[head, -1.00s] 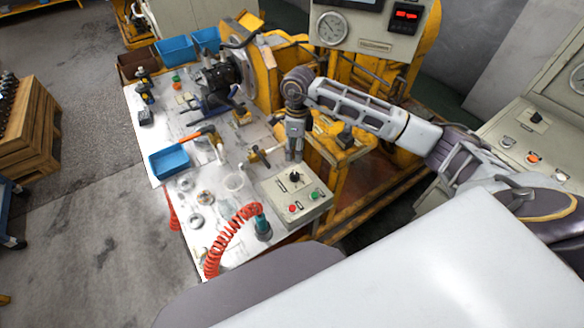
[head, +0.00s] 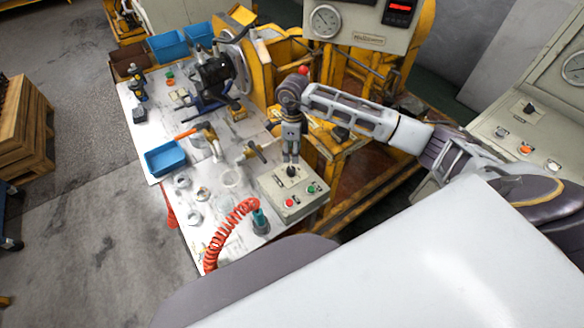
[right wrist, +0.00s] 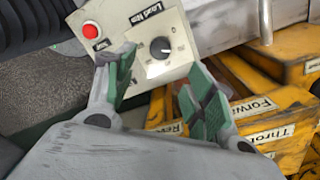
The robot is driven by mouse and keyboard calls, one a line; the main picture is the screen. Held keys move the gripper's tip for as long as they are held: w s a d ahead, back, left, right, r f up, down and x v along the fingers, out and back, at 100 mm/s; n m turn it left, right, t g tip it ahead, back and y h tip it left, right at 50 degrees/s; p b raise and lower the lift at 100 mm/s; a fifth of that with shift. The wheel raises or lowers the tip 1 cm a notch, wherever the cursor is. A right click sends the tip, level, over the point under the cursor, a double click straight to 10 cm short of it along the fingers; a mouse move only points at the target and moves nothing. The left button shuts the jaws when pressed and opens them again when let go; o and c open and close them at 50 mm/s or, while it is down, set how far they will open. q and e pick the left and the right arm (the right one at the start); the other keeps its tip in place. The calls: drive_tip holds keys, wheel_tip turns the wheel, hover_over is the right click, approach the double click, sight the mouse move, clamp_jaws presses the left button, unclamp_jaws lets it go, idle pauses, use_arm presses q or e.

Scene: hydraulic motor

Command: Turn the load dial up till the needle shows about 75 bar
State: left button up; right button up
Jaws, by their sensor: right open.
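The load dial, a black knob (head: 292,171), sits on top of a grey control box (head: 310,203) at the table's near right corner. In the right wrist view the knob (right wrist: 160,47) has a pale pointer mark and a label partly reading "Load". My right gripper (head: 291,158) points down just above the knob. In its wrist view the green-padded fingers (right wrist: 162,85) are open, on either side of and short of the knob, with nothing between them. A round white gauge (head: 325,20) is on the panel at the top; its needle is too small to read. My left gripper is out of view.
The box also has a red button (head: 289,203) and a green button (head: 311,189). A coiled red hose (head: 228,226) stands to its left. A yellow frame with labelled levers (right wrist: 262,120) lies close to the right finger.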

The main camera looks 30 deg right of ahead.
sight(292, 170)
drive_tip(key=f, duration=0.6)
drive_tip(key=f+p, duration=0.1)
drive_tip(key=f, duration=0.3)
drive_tip(key=shift+s+a, duration=0.15)
drive_tip(key=shift+s, duration=0.1)
drive_tip(key=shift+r, duration=0.1)
drive_tip(key=c, duration=1)
drive_tip(key=shift+m, duration=0.6)
drive_tip(key=m, duration=0.5)
drive_tip(key=shift+b, duration=0.35)
drive_tip(key=shift+a+m+t, duration=0.1)
drive_tip(key=shift+m+t, duration=0.2)
drive_tip(key=shift+m, duration=2.5)
